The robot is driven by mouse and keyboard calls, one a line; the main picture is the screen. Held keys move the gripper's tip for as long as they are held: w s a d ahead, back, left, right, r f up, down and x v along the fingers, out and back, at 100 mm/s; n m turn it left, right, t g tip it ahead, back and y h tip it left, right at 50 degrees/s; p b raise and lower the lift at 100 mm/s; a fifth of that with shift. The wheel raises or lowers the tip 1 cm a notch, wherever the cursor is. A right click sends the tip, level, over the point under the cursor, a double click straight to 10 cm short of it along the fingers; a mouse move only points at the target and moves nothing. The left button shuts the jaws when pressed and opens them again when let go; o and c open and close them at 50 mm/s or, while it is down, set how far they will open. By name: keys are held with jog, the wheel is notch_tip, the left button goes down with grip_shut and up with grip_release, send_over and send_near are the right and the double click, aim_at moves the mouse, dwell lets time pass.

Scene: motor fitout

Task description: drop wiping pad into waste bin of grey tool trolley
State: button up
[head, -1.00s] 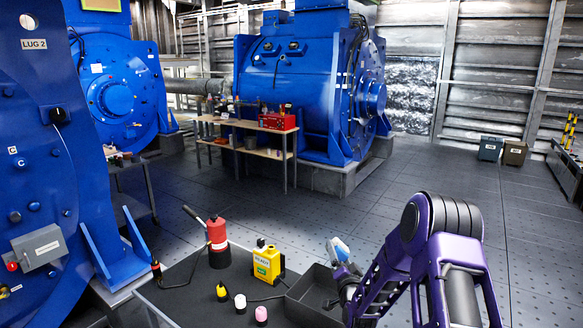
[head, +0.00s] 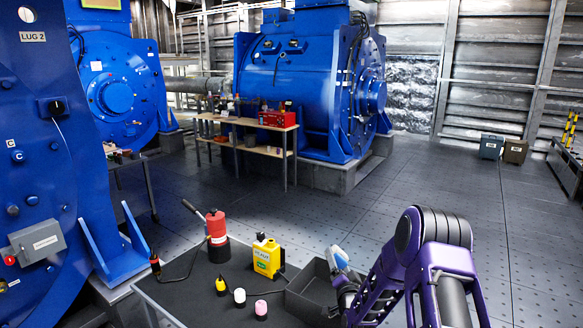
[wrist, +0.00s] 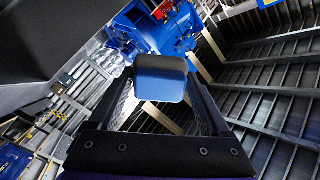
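The wiping pad (head: 337,256) is a pale blue and white block at my gripper (head: 346,272) in the head view. In the wrist view the pad (wrist: 160,80) sits between both dark fingers, and my gripper appears shut on it. The grey tool trolley (head: 190,300) has a dark top at the bottom of the head view. Its waste bin, an open dark grey box (head: 302,306), is at the trolley's right end. The pad shows at the bin's far right side, above its rim; its exact height over the opening cannot be told. My arm hides part of the bin's right side.
On the trolley stand a red can (head: 218,240), a yellow device (head: 266,257) and several small bottles (head: 239,297). A blue machine (head: 40,160) rises at left. A workbench with a red toolbox (head: 277,119) is behind.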

jog(key=shift+o, duration=1.4)
jog(key=s+d, duration=0.1)
jog(key=s, duration=1.6)
jog(key=shift+s+d+p, duration=0.15)
jog(key=shift+s+p, duration=0.05)
jog(key=shift+p, duration=0.15)
